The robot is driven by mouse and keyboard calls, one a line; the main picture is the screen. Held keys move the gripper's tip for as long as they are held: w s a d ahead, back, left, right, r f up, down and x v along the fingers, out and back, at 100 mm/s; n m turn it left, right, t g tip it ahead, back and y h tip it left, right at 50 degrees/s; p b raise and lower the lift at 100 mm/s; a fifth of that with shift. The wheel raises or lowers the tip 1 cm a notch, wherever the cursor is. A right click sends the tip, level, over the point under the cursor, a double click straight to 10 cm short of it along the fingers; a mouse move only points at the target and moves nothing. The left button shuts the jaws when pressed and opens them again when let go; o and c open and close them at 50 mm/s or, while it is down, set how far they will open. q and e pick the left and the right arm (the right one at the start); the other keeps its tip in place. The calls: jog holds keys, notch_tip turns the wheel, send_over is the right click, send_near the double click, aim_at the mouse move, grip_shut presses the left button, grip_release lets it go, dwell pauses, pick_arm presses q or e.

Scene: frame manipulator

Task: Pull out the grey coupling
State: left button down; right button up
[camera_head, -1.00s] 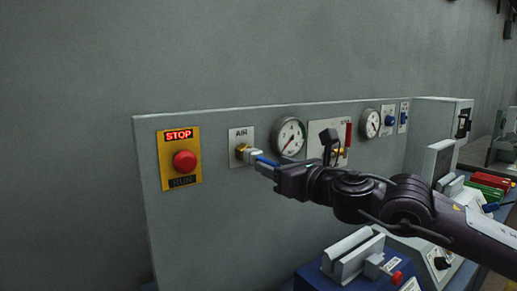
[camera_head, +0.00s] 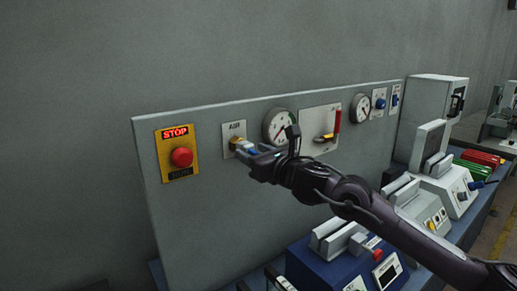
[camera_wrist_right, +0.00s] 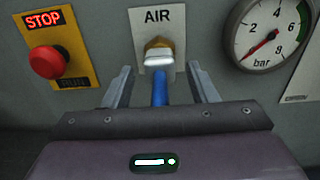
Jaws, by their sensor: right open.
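The grey coupling (camera_wrist_right: 158,57) sits on a brass fitting (camera_wrist_right: 157,43) below the AIR label in the right wrist view. A blue hose (camera_wrist_right: 159,88) runs from it back between my right gripper's fingers. My right gripper (camera_wrist_right: 161,74) is open, one finger on each side of the hose, its tips just short of or level with the coupling. No finger visibly touches it. In the head view, the coupling (camera_head: 241,145) is partly hidden by my right gripper (camera_head: 252,154). My left gripper is not in view.
A red button (camera_head: 181,157) under a lit STOP sign (camera_head: 175,132) is left of the coupling. A pressure gauge (camera_head: 278,127) and a red-handled valve (camera_head: 336,124) are to its right. Bench devices (camera_head: 340,258) stand below my right arm.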

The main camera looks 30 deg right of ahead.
jog(key=shift+w+d+r, duration=0.1)
jog(key=shift+d+r, duration=0.3)
jog(key=shift+r, duration=0.45)
jog(key=shift+a+b, duration=0.1)
jog(key=shift+b, duration=0.4)
dwell(0.4)
jog(key=shift+f, duration=0.1)
grip_shut()
